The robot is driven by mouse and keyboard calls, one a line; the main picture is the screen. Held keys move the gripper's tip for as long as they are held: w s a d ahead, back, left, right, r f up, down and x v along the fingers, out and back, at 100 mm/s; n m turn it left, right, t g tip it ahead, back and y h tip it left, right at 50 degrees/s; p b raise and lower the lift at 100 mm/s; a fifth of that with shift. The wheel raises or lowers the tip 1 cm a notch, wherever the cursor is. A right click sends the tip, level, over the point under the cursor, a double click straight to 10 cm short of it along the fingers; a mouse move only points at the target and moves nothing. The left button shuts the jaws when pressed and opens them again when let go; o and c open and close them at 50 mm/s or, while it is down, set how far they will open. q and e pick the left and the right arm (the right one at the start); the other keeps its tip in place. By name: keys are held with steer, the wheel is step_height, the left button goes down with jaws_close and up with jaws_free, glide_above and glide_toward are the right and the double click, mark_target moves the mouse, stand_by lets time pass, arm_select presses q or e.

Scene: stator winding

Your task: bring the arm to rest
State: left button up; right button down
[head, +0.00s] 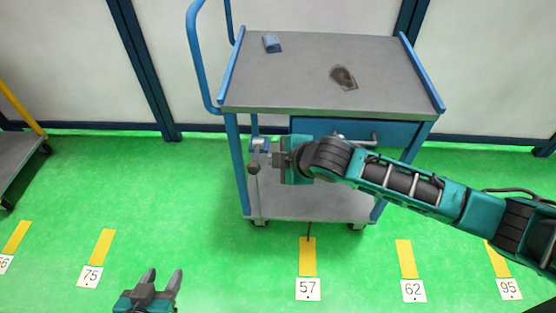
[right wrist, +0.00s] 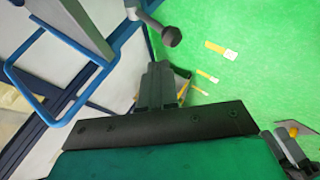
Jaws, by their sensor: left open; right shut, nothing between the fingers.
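My right arm comes in from the right in the head view and reaches across the front of the cart (head: 300,98). My right gripper (head: 270,157) is at the cart's front left, close to a dark round knob (head: 254,168); I cannot tell from the head view whether they touch. In the right wrist view my right gripper (right wrist: 158,68) is shut with nothing between its fingers, and the knob (right wrist: 171,36) stands apart beyond the tips. My left gripper (head: 163,272) is open and empty, low over the green floor at the bottom of the head view.
A small blue block (head: 272,43) and a dark brownish flat piece (head: 343,77) lie on the cart top. A blue drawer (head: 355,131) sits below it. Another cart (head: 14,155) stands at the left edge. The green floor (head: 190,215) is mostly clear, with yellow strips and number labels.

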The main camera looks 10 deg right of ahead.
steer(key=s+a+f+m+t+y, duration=0.1)
steer(key=s+a+f+m+y, duration=0.2)
steer(key=s+m, duration=0.4)
steer(key=s+d+f+m+t+h, duration=0.1)
steer(key=s+d+f+m+h, duration=0.4)
steer(key=s+d+m, duration=0.3)
steer(key=s+d+f, duration=0.1)
steer(key=s+d, duration=0.1)
steer(key=shift+s, duration=0.35)
